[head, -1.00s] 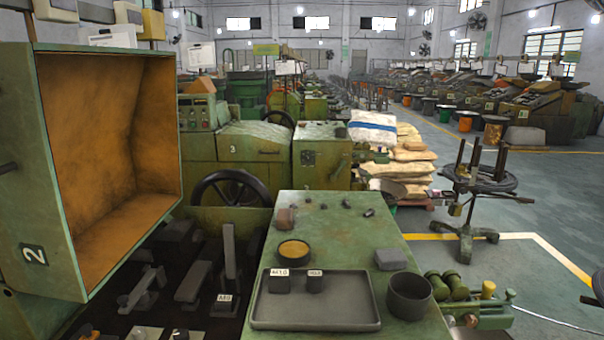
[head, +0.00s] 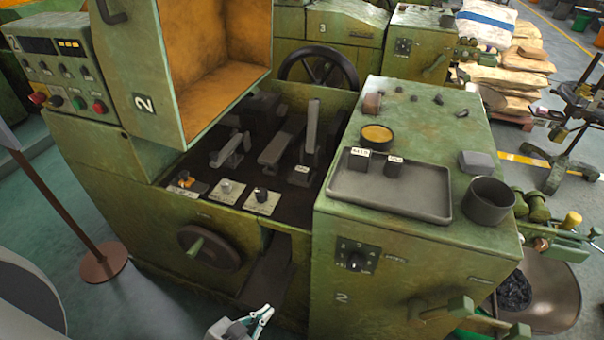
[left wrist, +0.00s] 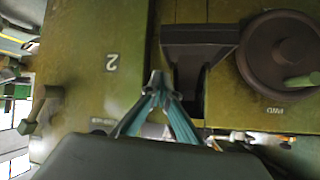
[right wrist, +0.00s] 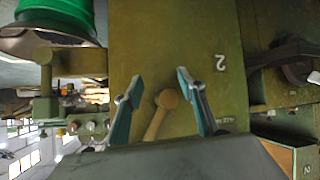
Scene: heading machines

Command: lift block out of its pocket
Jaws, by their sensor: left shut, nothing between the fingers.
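In the head view, a dark block with a white label (head: 301,174) sits in the machine's open bed, at the foot of a tall grey bar (head: 312,125). Two more dark labelled blocks, one left (head: 359,161) and one right (head: 394,166), stand on the grey tray (head: 388,194). I cannot tell which block has the pocket. My left gripper (head: 265,314) is low at the bottom edge, in front of the machine and well below the blocks. In the left wrist view its fingertips (left wrist: 155,82) meet, empty. My right gripper (right wrist: 158,85) shows only in its wrist view, open and empty before a green panel.
The raised orange-lined cover (head: 212,60) stands over the bed's left side. A handwheel (head: 208,247) and a lever (head: 440,310) stick out in front. A dark cup (head: 488,202), a grey block (head: 475,162) and a round amber dish (head: 376,137) are on the right top.

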